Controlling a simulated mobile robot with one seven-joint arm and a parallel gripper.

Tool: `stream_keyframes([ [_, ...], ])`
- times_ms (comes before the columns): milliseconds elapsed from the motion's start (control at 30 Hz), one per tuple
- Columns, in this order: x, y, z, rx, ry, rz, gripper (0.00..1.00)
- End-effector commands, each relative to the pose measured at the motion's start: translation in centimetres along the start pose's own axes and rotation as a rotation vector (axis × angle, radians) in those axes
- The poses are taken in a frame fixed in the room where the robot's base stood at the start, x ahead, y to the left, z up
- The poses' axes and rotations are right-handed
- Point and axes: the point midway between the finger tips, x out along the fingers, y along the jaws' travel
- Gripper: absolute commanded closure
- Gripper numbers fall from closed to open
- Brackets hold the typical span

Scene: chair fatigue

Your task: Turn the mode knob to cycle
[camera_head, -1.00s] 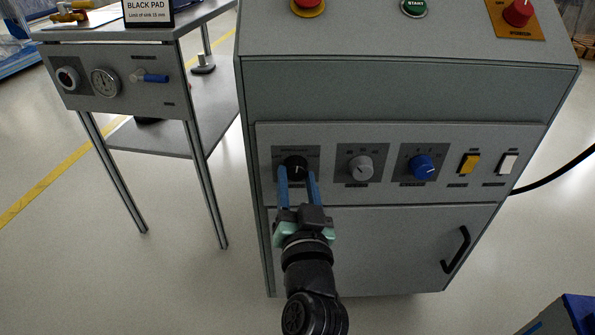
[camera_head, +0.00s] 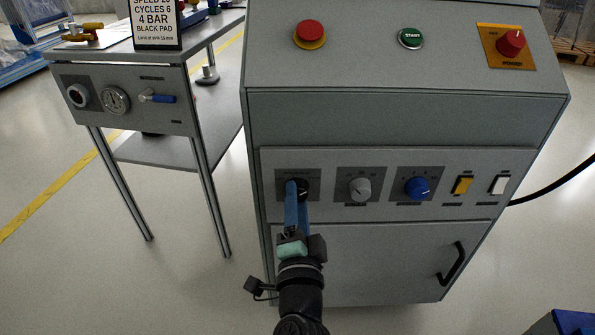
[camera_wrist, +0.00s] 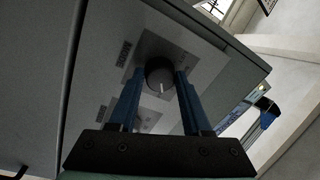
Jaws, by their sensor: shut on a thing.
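The black mode knob (camera_head: 303,190) sits on the leftmost dark plate of the cabinet's control panel. My gripper (camera_head: 297,188) reaches it from below, with its blue fingers on either side of the knob and shut on it. In the wrist view the knob (camera_wrist: 159,75) shows between the two fingertips (camera_wrist: 160,78), with a pale pointer line on its face. The wrist view is tilted relative to the panel.
To the right on the panel are a grey knob (camera_head: 360,189), a blue knob (camera_head: 417,188), a yellow switch (camera_head: 462,185) and a white switch (camera_head: 499,184). Above are a red button (camera_head: 310,33), a green START button (camera_head: 411,38) and a red power knob (camera_head: 511,42). A side table (camera_head: 120,98) stands left.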

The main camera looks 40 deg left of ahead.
Motion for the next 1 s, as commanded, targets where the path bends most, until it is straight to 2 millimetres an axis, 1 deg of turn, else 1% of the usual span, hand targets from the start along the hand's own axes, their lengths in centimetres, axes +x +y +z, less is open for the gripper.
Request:
stream_keyframes([
  [300,-0.03,0.05,0.11,0.084,0.005,0.003,1.0],
  [733,-0.03,0.07,0.12,0.092,0.006,0.003,1.0],
  [767,-0.03,0.07,0.12,0.092,0.006,0.003,0.48],
  [900,-0.02,0.05,0.1,0.091,0.006,0.002,0.23],
  [1000,-0.01,0.03,0.07,0.09,0.007,0.002,0.21],
])
